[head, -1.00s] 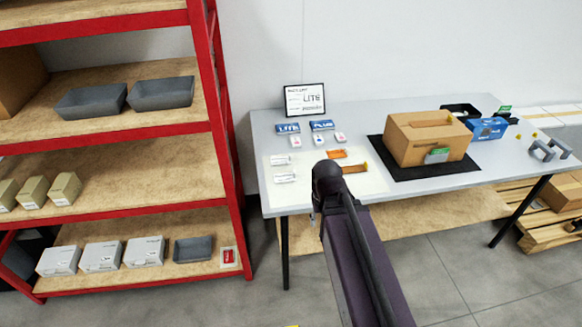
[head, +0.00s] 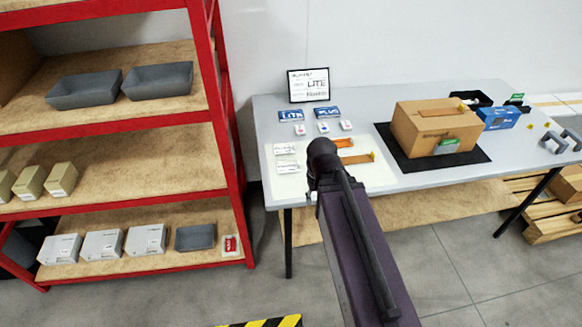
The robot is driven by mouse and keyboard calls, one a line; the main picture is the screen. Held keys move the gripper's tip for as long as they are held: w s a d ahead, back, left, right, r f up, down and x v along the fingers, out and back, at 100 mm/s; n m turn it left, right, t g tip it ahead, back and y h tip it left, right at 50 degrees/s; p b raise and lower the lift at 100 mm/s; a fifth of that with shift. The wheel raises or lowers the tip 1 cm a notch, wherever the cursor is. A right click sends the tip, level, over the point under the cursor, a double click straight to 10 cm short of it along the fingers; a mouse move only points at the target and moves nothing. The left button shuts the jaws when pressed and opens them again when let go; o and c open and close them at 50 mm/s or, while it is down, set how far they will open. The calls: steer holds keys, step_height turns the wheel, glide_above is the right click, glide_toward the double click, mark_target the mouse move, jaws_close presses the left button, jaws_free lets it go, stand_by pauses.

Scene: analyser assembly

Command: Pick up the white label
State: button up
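Two small white labels with dark print, an upper one (head: 285,149) and a lower one (head: 287,167), lie on the left part of a pale mat (head: 275,188) on the grey table. I cannot tell which one is the task's white label. My purple arm link and its black joint reach up over the front edge of the table, just right of the labels. My gripper is not visible.
Orange pieces (head: 357,158) lie right of my arm joint. Blue LITE and PLUS cards (head: 291,115) and several small white tags (head: 323,127) lie behind. A cardboard box (head: 433,129) stands on a black mat (head: 478,156). A red shelf (head: 232,140) stands left.

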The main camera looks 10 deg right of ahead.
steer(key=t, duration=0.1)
glide_above(298, 162)
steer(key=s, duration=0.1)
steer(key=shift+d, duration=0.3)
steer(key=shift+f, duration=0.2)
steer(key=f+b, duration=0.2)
steer(key=b, duration=0.1)
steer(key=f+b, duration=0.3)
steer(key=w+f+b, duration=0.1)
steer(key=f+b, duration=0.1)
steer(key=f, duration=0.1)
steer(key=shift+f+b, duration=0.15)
steer(key=shift+b, duration=0.25)
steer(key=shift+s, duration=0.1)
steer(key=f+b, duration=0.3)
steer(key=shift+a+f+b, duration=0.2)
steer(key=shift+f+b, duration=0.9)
